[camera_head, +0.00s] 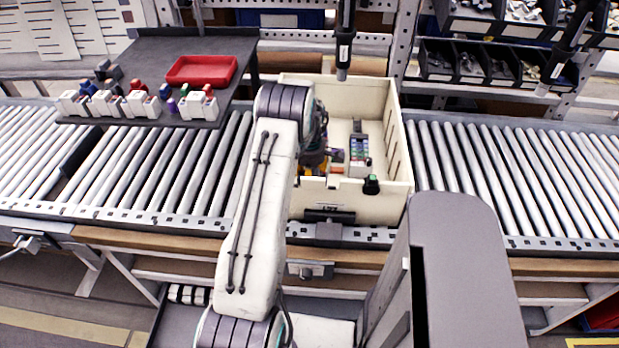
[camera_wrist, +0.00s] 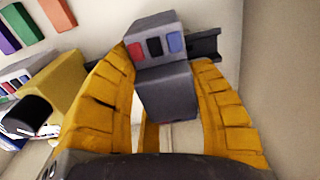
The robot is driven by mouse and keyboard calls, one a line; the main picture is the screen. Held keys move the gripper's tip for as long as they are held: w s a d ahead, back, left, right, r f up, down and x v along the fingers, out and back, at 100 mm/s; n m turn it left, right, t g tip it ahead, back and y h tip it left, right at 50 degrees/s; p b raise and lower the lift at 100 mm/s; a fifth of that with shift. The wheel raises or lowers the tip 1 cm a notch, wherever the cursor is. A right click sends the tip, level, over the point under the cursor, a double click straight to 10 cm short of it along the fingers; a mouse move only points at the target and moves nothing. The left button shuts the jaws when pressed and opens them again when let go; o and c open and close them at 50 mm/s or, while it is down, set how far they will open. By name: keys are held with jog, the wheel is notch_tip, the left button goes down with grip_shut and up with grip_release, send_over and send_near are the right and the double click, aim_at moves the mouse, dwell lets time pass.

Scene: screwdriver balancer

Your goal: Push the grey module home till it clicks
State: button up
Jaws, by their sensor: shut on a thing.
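The grey module (camera_wrist: 165,88) shows in the wrist view, with red, black and blue patches on its upper face. My gripper (camera_wrist: 166,66) is shut on it, one yellow finger on each side. A dark rail (camera_wrist: 205,47) shows just behind the module, at its right. I cannot tell whether the module is fully seated on the rail, as their contact is hidden. In the head view my gripper (camera_head: 316,160) is inside the cream crate (camera_head: 401,160), mostly hidden by my arm, and the grey module cannot be made out there.
Coloured modules (camera_head: 357,150) stand in the crate, right of my gripper. A black and yellow part (camera_wrist: 40,105) is close to the left finger. The crate walls surround the gripper. A grey shelf (camera_head: 165,55) at left holds a red tray (camera_head: 201,71) and several small parts.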

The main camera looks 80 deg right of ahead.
jog(key=shift+f+b, duration=0.35)
jog(key=shift+b, duration=0.1)
dwell(1.0)
dwell(0.3)
jog(key=o, duration=1.3)
notch_tip(320, 180, up, 12)
jog(key=shift+r, duration=0.1)
notch_tip(320, 180, up, 12)
jog(key=p, duration=1)
